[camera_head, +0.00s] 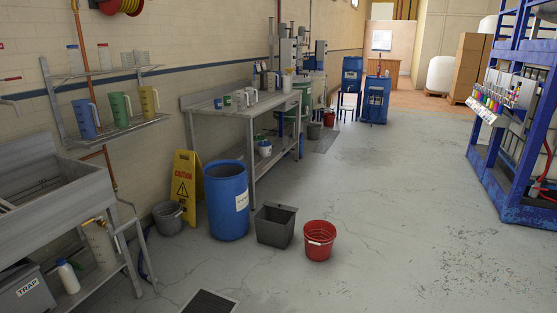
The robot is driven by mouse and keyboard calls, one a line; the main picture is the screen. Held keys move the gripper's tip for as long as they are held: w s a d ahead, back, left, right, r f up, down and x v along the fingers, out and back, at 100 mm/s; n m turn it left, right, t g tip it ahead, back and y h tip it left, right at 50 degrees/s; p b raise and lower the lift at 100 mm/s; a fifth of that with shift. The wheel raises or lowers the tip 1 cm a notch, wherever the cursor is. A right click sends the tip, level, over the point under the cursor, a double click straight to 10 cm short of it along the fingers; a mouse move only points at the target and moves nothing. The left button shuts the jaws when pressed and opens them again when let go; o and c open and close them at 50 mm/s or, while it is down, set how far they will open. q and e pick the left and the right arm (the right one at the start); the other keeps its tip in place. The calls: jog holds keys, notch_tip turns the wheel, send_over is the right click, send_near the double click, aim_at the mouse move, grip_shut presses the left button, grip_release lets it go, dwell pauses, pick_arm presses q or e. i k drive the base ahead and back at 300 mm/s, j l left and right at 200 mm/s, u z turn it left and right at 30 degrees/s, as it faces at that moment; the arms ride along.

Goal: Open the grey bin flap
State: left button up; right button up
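A dark grey square bin (276,228) stands on the floor between a blue drum and a red bucket. It looks open at the top, and I cannot make out a flap on it at this size. A round grey bucket (169,219) stands further left, by the wall. A grey box marked TRAP (24,292) sits under the sink at the lower left, partly cut off by the picture edge. Neither of my grippers is in view.
The blue drum (226,203) and red bucket (319,241) flank the grey bin. A yellow caution sign (186,183), a metal bench (212,105) and a sink (55,205) line the left wall. A floor drain (209,303) lies in front. The floor on the right is clear up to a blue rack (492,182).

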aim_at(273, 204)
jog(key=i+l+z, duration=0.55)
jog(key=i+z, duration=0.6)
jog(key=i, duration=0.7)
jog(key=i+u, duration=0.1)
jog(key=i, duration=0.65)
jog(key=i+l, duration=0.1)
jog(key=i, duration=0.6)
jog(key=i+u, duration=0.1)
jog(key=i, duration=0.65)
jog(key=i+l, duration=0.2)
jog(key=i, duration=0.5)
jog(key=i+l+u, duration=0.1)
jog(key=i, duration=0.6)
jog(key=i+j+u, duration=0.15)
jog(key=i+u, duration=0.6)
jog(key=u, duration=0.15)
jog(key=i+l+u, duration=0.1)
jog(key=i+u, duration=0.35)
jog(key=i+l+u, duration=0.25)
jog(key=u, duration=0.2)
jog(key=i, duration=0.1)
